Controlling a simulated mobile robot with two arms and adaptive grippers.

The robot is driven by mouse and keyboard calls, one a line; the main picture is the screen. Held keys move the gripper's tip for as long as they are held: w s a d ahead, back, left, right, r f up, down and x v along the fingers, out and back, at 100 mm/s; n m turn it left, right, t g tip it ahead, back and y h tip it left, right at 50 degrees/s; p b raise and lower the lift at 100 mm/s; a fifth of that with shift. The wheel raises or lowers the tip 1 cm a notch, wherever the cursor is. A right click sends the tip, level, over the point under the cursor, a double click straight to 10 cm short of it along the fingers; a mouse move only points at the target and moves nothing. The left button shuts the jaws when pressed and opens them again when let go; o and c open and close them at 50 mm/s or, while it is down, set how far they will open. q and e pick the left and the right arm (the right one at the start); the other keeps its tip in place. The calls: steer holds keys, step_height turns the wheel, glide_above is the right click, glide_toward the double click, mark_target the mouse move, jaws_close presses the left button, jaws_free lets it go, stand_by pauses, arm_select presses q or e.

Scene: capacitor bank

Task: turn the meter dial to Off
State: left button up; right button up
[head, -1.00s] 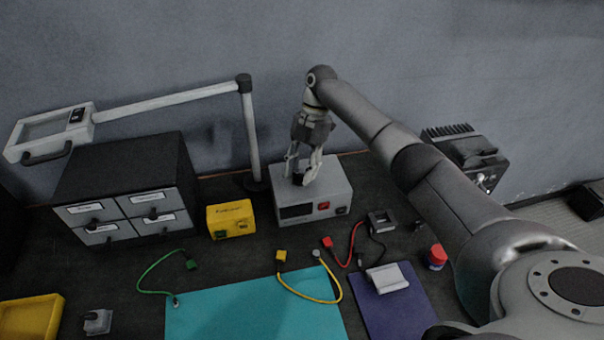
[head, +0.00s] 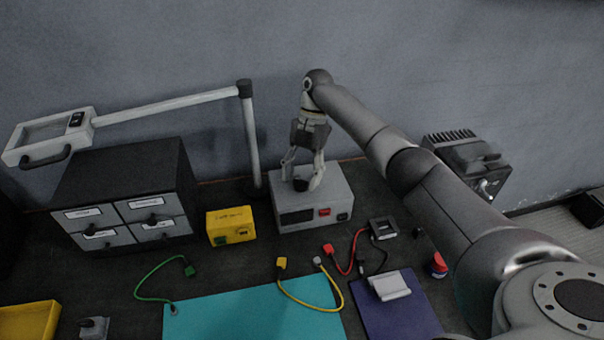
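A grey box (head: 338,202) with a dark display, a red switch and a small dark socket on its front stands at the back of the bench. It looks like the meter. A dark round dial (head: 300,185) sits on its top, partly hidden by the gripper. My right gripper (head: 300,181) points down over the box top, one finger on each side of the dial. The fingers are spread, and I cannot tell whether either touches it. The dial's pointer and markings are too small to read. My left gripper is out of view.
A yellow box (head: 231,225) and a drawer cabinet (head: 123,165) stand left of the grey box. A teal mat (head: 250,312), a blue mat (head: 400,315) and coloured leads lie in front. A dark finned device (head: 468,165) stands right.

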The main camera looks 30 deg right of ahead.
steer(key=v, duration=1.2)
steer(key=shift+s+a, duration=0.1)
stand_by(0.4)
